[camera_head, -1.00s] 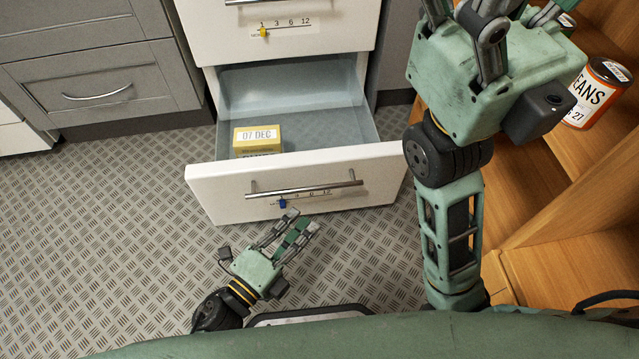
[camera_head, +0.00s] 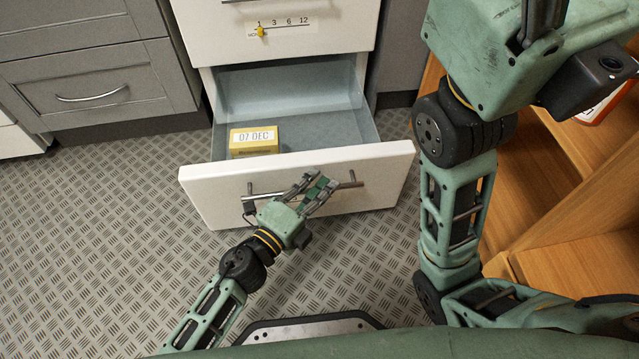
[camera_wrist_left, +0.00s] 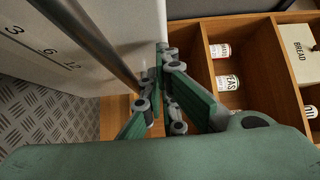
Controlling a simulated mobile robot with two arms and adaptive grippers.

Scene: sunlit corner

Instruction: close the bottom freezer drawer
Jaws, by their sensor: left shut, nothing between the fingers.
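The bottom freezer drawer (camera_head: 215,198) is pulled out, with a white front, a metal bar handle (camera_head: 345,185) and a pale blue inside. A yellow box (camera_head: 254,140) labelled 07 DEC lies in it at the left. My left gripper (camera_head: 318,183) is shut and empty, in front of the drawer face and overlapping the middle of the handle in the head view. In the left wrist view the handle bar (camera_wrist_left: 95,45) runs close beside the fingers (camera_wrist_left: 160,85); I cannot tell whether they touch. My right arm stands at the right; its fingers are out of view.
An upper white drawer front (camera_head: 275,35) is above the open drawer. Grey cabinets (camera_head: 95,80) stand at the left. A wooden shelf (camera_head: 560,200) is at the right; cans (camera_wrist_left: 228,82) and a bread box (camera_wrist_left: 300,50) show in the wrist view. The patterned floor at the left is clear.

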